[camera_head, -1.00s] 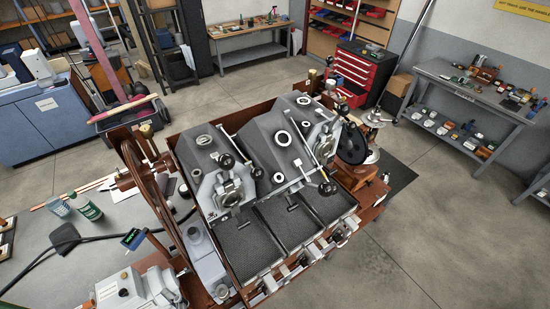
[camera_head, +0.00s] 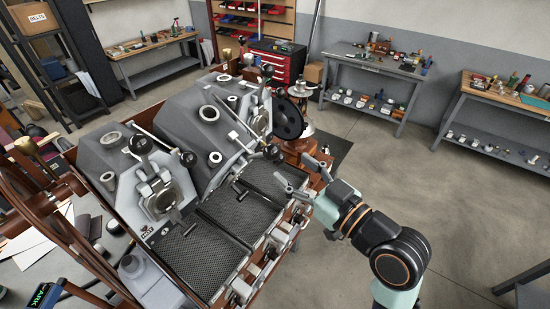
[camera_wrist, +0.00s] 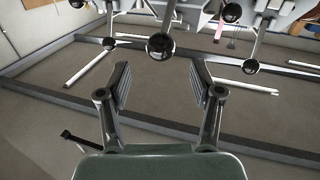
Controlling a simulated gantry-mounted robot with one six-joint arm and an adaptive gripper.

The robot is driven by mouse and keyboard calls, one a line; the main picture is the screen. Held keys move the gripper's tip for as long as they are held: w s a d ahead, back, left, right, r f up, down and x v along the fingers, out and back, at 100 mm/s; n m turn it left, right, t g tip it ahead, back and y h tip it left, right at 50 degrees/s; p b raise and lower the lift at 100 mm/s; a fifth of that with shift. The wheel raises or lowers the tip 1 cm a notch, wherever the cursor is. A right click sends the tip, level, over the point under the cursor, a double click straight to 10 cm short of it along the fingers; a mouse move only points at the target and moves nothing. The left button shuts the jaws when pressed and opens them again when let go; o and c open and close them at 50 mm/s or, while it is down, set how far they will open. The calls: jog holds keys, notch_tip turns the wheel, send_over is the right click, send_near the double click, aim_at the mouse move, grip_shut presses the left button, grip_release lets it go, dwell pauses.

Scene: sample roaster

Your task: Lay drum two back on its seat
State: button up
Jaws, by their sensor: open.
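The sample roaster stands at left and centre in the head view, with a left grey drum housing (camera_head: 95,155) and a right one (camera_head: 180,112). Each has a round front fitting, such as the left front plate (camera_head: 161,197), and levers with black knobs. Dark mesh trays (camera_head: 204,264) lie in front. I cannot tell which part is drum two, or see its seat clearly. My gripper (camera_head: 305,180) is open and empty at the roaster's right front corner. In the wrist view its fingers (camera_wrist: 160,78) stand wide apart below black ball knobs (camera_wrist: 161,45), with floor behind.
A black wheel (camera_head: 286,118) is at the roaster's right end. A red tool cabinet (camera_head: 277,62) and benches, including a grey one (camera_head: 374,68), stand along the back. The floor to the right is open. A worktop with papers (camera_head: 45,243) lies at lower left.

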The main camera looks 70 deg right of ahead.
aim_at(278, 157)
jog(key=p+x, duration=0.1)
jog(key=x, duration=0.6)
jog(key=shift+w+d, duration=0.2)
jog(key=shift+w, duration=0.15)
grip_shut()
